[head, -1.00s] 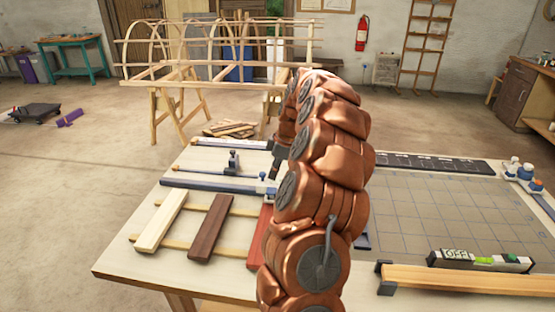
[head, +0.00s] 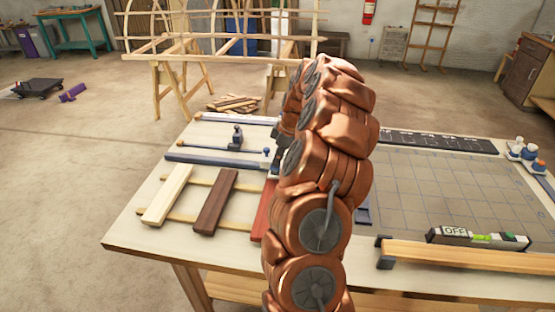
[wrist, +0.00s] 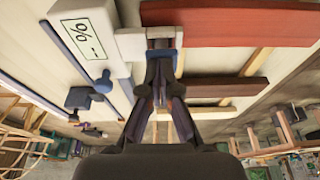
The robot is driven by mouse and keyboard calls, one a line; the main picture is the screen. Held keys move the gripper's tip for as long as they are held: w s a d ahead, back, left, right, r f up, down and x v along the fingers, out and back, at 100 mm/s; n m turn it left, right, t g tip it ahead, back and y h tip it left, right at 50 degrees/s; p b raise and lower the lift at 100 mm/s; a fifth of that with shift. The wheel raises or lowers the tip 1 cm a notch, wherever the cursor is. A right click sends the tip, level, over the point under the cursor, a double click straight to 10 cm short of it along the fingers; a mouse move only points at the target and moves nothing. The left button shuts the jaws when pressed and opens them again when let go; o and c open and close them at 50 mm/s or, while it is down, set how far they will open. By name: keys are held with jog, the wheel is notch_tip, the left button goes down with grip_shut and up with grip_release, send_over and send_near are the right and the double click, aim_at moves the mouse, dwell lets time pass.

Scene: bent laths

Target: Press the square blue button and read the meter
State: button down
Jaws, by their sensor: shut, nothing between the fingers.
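The meter is a white body (wrist: 101,12) in the wrist view's upper left, with a pale display (wrist: 82,37) showing a percent sign and dashes. A narrower pale part with a blue patch (wrist: 165,31) lies to its right, by my fingertips. I cannot tell whether this patch is the square button. A rounded blue knob (wrist: 103,80) stands below the display. In the head view, my arm hides the meter and most of the gripper.
Pale (head: 167,194), dark brown (head: 214,202) and red laths (head: 261,213) lie on thin strips on the workbench (head: 140,239). A gridded mat (head: 430,190) and a level (head: 477,237) reading OFF are at the right. A lath frame (head: 205,45) stands behind.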

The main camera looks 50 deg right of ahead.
jog(key=shift+f+b, duration=0.85)
jog(key=shift+b, duration=0.15)
jog(key=shift+s+a, duration=0.1)
jog(key=shift+s+a+f, duration=0.1)
jog(key=shift+s+f, duration=0.05)
jog(key=shift+f, duration=0.15)
jog(key=shift+r, duration=0.45)
jog(key=w+b+v, duration=0.1)
jog(key=b+v, duration=0.2)
jog(key=v, duration=1.1)
jog(key=shift+w+a+r, duration=0.2)
jog(key=shift+w, duration=0.05)
